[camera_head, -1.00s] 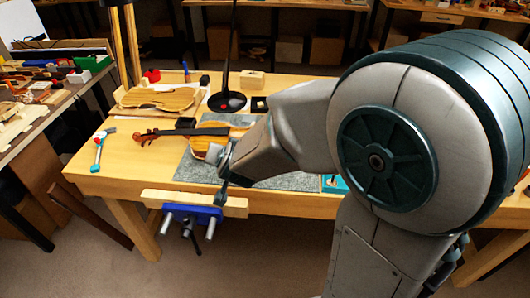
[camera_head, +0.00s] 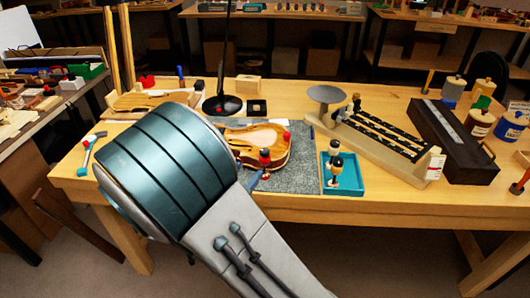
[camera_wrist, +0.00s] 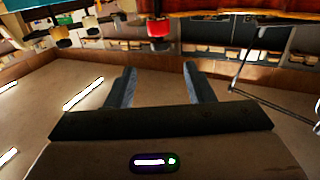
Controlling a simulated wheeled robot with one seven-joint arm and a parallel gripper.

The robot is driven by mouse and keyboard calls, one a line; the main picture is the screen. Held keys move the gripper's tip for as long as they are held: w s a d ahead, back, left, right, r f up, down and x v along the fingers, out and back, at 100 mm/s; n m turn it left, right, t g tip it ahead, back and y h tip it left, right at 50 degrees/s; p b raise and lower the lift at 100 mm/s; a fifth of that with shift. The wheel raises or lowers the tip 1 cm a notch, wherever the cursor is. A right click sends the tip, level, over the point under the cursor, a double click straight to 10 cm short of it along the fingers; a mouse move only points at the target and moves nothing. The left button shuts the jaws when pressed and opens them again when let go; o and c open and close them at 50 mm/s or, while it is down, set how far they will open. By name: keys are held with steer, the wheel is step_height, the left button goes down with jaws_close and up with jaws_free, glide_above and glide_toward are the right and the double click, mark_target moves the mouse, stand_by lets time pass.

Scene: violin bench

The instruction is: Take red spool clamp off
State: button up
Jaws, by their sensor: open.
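The red spool clamp (camera_head: 264,157) stands at the near edge of the violin body (camera_head: 275,138), which lies on a grey mat (camera_head: 305,165). In the wrist view the red clamp (camera_wrist: 158,28) shows at the top middle, beyond the gap between my fingers and apart from them. My gripper (camera_wrist: 160,74) is open and empty. In the head view my arm hides most of the gripper; only a small bluish part shows just below the red clamp.
A teal tray (camera_head: 345,188) holding dark and pale spool clamps (camera_head: 333,148) sits close right of the violin. A wooden rack (camera_head: 375,140) and a dark long box (camera_head: 452,145) stand further right. A lamp base (camera_head: 222,104) is behind the violin.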

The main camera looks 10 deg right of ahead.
mark_target(262, 155)
steer(key=x, duration=1)
steer(key=shift+w+d, duration=0.2)
steer(key=shift+w, duration=0.15)
steer(key=c, duration=1)
